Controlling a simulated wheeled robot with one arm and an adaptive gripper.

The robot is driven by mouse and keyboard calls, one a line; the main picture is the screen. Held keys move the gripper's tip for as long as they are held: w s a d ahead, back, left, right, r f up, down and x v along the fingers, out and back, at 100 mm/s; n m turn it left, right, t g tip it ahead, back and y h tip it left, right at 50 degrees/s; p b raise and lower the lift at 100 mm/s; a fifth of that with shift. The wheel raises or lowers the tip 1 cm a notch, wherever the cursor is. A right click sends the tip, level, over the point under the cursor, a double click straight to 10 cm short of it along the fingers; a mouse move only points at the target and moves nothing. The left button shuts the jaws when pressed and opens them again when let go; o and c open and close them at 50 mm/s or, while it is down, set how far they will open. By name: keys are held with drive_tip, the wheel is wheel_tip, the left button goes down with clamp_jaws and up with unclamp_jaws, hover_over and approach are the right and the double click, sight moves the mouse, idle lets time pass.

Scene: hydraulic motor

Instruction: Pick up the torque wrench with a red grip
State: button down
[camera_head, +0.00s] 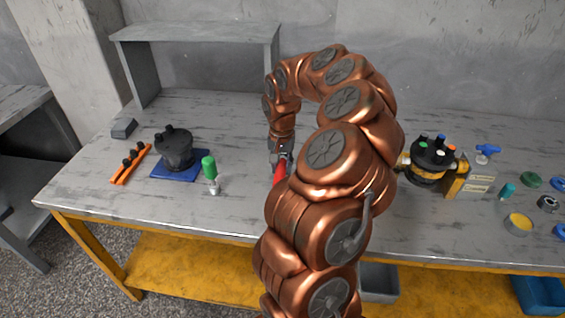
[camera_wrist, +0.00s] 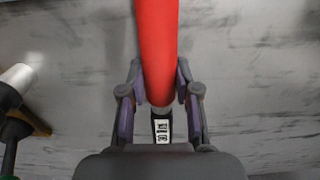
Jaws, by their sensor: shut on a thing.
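The torque wrench with a red grip shows in the wrist view as a red cylinder (camera_wrist: 157,45) running from the top edge down between my fingers. A dark part with a white label (camera_wrist: 162,130) continues below it. My gripper (camera_wrist: 158,95) is shut on the red grip, one finger on each side. In the head view, a bit of the red grip (camera_head: 279,174) shows just below my gripper (camera_head: 281,158), over the middle of the table. My copper arm hides most of the wrench there. I cannot tell whether the wrench touches the table.
The grey worktable (camera_head: 120,205) holds a dark motor part on a blue mat (camera_head: 165,172), an orange rack (camera_head: 131,163) and a green-capped bottle (camera_head: 210,174) at left. At right stand a black-and-yellow motor (camera_head: 430,160) and several small parts. A grey shelf (camera_head: 195,32) stands behind.

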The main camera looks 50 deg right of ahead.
drive_tip(key=shift+r+b, duration=0.5)
drive_tip(key=shift+r, duration=1.25)
drive_tip(key=shift+s+a+b, duration=0.3)
drive_tip(key=shift+s+a, duration=0.45)
drive_tip(key=shift+s, duration=0.05)
drive_tip(key=s+a+b, duration=0.1)
drive_tip(key=s+a, duration=0.2)
drive_tip(key=s+a+r+b, duration=0.1)
drive_tip(key=s+a, duration=0.2)
drive_tip(key=s+a+b, duration=0.1)
drive_tip(key=s+a, duration=0.2)
drive_tip(key=shift+s+a+r, duration=0.15)
drive_tip(key=shift+s+a, duration=0.2)
drive_tip(key=c, duration=1.3)
unclamp_jaws()
clamp_jaws()
drive_tip(key=shift+r, duration=0.1)
